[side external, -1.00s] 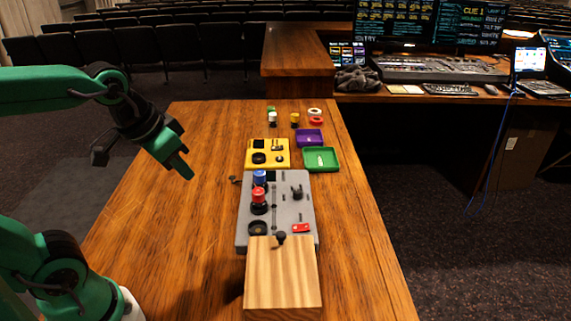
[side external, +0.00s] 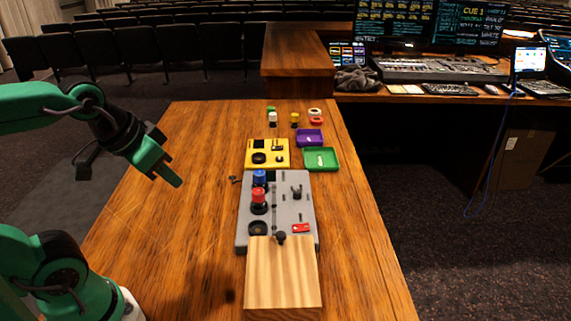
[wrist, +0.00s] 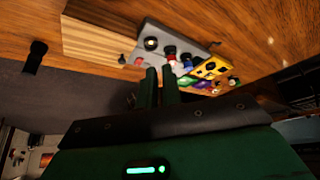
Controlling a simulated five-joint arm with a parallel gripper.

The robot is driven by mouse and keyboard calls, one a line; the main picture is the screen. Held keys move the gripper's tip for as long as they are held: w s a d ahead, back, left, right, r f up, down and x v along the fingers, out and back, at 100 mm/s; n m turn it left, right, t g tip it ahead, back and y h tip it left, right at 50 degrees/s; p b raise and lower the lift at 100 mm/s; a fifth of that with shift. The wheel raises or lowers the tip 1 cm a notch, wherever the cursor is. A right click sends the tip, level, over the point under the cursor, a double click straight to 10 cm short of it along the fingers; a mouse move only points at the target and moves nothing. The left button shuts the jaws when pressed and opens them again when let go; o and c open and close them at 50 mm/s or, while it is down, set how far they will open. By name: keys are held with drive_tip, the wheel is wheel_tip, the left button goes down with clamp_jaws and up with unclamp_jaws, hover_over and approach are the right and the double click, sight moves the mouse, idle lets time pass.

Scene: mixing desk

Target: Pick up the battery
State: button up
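I cannot tell for certain which item is the battery. A small white piece (side external: 320,158) lies in the green tray (side external: 333,166). Farther back stand a small white-topped cylinder (side external: 272,119) and a yellow-and-black cylinder (side external: 295,119). All are too small to identify surely. My gripper (side external: 165,181) hangs above the left part of the desk, well away from these items, pointing down and to the right. In the wrist view its fingers (wrist: 160,72) look slightly apart, with nothing visible between them.
A grey panel (side external: 289,229) carries blue (side external: 259,177) and red (side external: 258,195) knobs. A wooden block (side external: 283,280) adjoins its near end. Behind it are a yellow panel (side external: 284,158) and a purple tray (side external: 320,144). The desk's left side is largely clear.

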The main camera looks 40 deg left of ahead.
drive_tip(key=o, duration=0.9)
drive_tip(key=shift+o, duration=0.2)
drive_tip(key=n+g, duration=0.2)
drive_tip(key=g, duration=0.4)
hover_over(257, 190)
drive_tip(key=f, duration=1.1)
drive_tip(key=shift+s, duration=0.2)
drive_tip(key=shift+w+f, duration=0.2)
drive_tip(key=shift+f, duration=0.05)
drive_tip(key=shift+f, duration=1.3)
